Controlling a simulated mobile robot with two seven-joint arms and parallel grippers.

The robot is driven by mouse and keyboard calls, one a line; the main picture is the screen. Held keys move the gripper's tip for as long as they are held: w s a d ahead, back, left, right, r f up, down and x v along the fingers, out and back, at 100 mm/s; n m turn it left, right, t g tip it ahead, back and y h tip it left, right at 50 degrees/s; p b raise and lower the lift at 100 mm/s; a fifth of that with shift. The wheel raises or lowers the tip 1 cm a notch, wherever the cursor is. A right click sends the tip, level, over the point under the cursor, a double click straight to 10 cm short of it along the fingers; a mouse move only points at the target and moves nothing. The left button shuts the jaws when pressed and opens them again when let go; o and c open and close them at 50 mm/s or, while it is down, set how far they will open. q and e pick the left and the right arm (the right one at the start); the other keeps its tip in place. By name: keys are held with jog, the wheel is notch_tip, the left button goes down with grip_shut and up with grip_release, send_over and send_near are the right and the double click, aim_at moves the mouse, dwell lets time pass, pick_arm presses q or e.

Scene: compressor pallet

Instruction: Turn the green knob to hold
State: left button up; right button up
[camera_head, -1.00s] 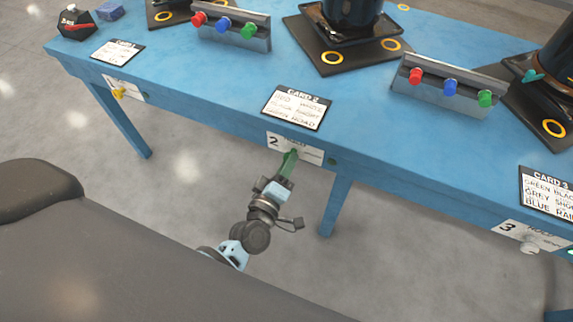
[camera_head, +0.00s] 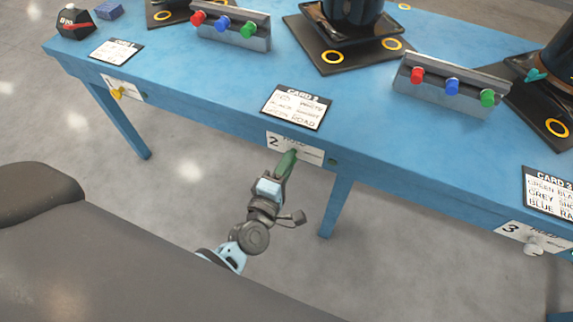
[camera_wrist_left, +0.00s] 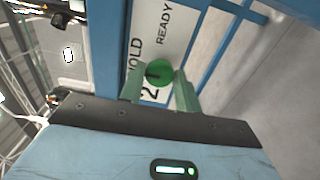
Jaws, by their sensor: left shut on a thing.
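The green knob (camera_wrist_left: 158,73) sits on the white label plate (camera_head: 309,151) marked 2 on the blue table's front edge. In the left wrist view the plate (camera_wrist_left: 171,31) reads READY, with HOLD partly hidden. A dark mark shows on the knob's face, towards the 2. My left gripper (camera_wrist_left: 158,88) has its green fingers on both sides of the knob and is shut on it. In the head view the left gripper (camera_head: 286,163) reaches up to the plate from below, and its fingers hide the knob. My right gripper is not in view.
A yellow knob (camera_head: 118,93) and a white knob (camera_head: 533,246) sit on other plates along the table edge. Card 2 (camera_head: 297,108) lies above plate 2. Button bars (camera_head: 450,92) and dark stands (camera_head: 345,61) are farther back. A table leg (camera_head: 336,205) stands right of my arm.

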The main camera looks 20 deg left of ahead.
pick_arm(q)
jog(key=o, duration=1)
jog(key=shift+c, duration=0.2)
jog(key=shift+s, duration=0.1)
jog(key=s, duration=0.7)
jog(key=shift+s+a, duration=0.15)
jog(key=shift+s, duration=0.15)
